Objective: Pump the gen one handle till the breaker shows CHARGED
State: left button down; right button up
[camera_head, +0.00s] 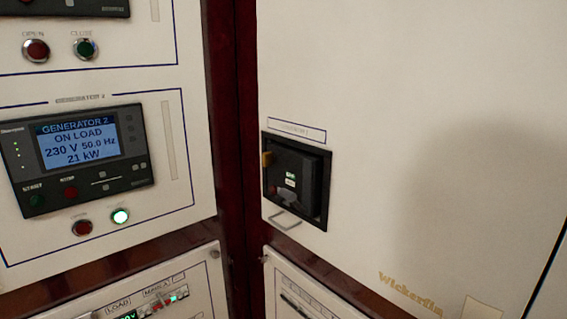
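A black breaker unit (298,182) is set into the white panel right of the dark red corner post. It has a small lit green-white indicator (290,180), a red button (272,191) and an orange-tan tab (266,159) at its left edge. The indicator's words are too small to read. A label plate (297,130) above it is too blurred to read for sure. A thin grey wire-like handle or bracket (285,220) sticks out just below the unit. Neither of my grippers is in view.
On the left, a panel screen (80,146) reads GENERATOR 2, ON LOAD, 230 V, 50.0 Hz, 21 kW. Sloping panels (150,295) jut out at the bottom. The right panel face is mostly bare.

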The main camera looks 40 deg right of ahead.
aim_at(286, 194)
jog(key=z, duration=1.3)
